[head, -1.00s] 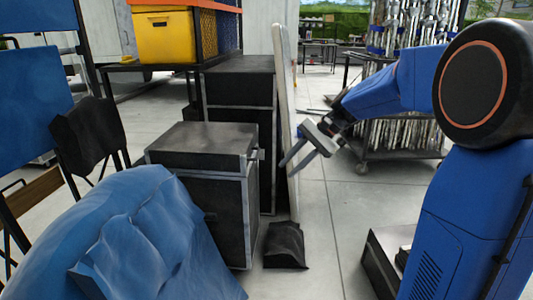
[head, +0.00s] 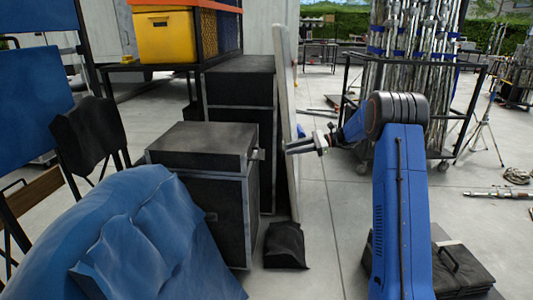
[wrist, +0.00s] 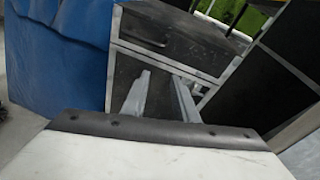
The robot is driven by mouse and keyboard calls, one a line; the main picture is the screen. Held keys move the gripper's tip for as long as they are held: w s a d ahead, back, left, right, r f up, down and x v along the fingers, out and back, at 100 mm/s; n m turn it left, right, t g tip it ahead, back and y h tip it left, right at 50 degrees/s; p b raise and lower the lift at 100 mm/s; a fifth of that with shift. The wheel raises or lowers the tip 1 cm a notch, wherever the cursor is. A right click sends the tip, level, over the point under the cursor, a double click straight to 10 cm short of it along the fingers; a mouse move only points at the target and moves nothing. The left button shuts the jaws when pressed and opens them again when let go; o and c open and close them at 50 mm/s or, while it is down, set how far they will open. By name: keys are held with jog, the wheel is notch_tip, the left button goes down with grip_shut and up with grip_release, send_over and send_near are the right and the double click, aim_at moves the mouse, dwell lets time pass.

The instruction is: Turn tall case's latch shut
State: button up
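Two black cases with grey metal edges stand in the head view, a shorter front case (head: 205,195) and a taller one (head: 240,90) behind it. A small pale latch-like fitting (head: 257,154) sticks out from the front case's right side near its lid seam; whether it is turned cannot be told. I see no latch clearly on the taller case. My gripper (head: 289,148) is to the right of that fitting, apart from it, pointing left. The wrist view shows its two fingers (wrist: 162,80) spread and empty, before a black case face (wrist: 160,72) with metal edging.
A pale upright panel (head: 287,110) leans beside the taller case, close to my gripper. A black bag (head: 286,245) lies on the floor below. A blue-covered bulk (head: 140,240) stands at front left. A stand rack (head: 410,90) is behind my arm.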

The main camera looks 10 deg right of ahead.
aim_at(262, 152)
jog(key=w+d+f+m+t+y, duration=0.2)
jog(key=w+d+f+m, duration=0.1)
jog(key=w+d+f, duration=0.45)
jog(key=x, duration=1.7)
jog(key=shift+w+a+r, duration=0.25)
jog(key=shift+w+r, duration=0.1)
jog(key=shift+r, duration=0.15)
grip_shut()
